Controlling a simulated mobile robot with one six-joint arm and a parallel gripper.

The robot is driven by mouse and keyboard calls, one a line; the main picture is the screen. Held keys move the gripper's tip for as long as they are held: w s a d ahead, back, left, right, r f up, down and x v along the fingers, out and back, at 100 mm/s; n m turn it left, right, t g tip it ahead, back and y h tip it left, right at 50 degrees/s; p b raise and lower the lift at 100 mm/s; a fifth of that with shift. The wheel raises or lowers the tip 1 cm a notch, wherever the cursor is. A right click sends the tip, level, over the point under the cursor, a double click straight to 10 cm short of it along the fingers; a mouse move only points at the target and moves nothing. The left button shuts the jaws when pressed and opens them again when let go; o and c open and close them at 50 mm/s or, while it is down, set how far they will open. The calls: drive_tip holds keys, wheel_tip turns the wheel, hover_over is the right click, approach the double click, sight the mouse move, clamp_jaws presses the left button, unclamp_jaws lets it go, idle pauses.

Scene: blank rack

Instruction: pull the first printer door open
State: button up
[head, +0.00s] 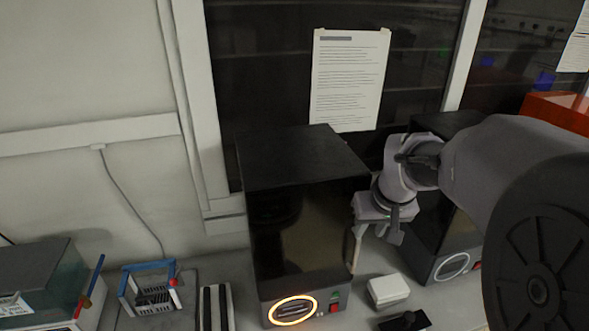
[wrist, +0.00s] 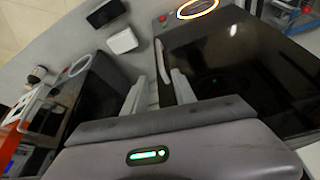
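The first printer (head: 300,158) is a black box with a glossy dark front door (head: 312,240) that looks closed. A lit orange ring (head: 293,310) is below the door and also shows in the wrist view (wrist: 197,8). A pale upright bar, apparently the door handle (wrist: 161,62), runs along the door's edge. My gripper (head: 378,232) is at the printer's right front edge, pointing down. In the wrist view my gripper (wrist: 158,88) has its two pale fingers apart, with the bar appearing between them. Whether either finger touches the bar cannot be told.
A second black printer (head: 447,235) with a white ring stands close on the right. A small white box (head: 388,290) and a black object (head: 405,321) lie on the counter between them. A blue-and-white rack (head: 150,290) stands to the left.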

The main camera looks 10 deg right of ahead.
sight(359, 244)
drive_tip(key=b+x, duration=0.2)
drive_tip(key=x, duration=1)
drive_tip(key=shift+w, duration=0.1)
clamp_jaws()
idle(0.8)
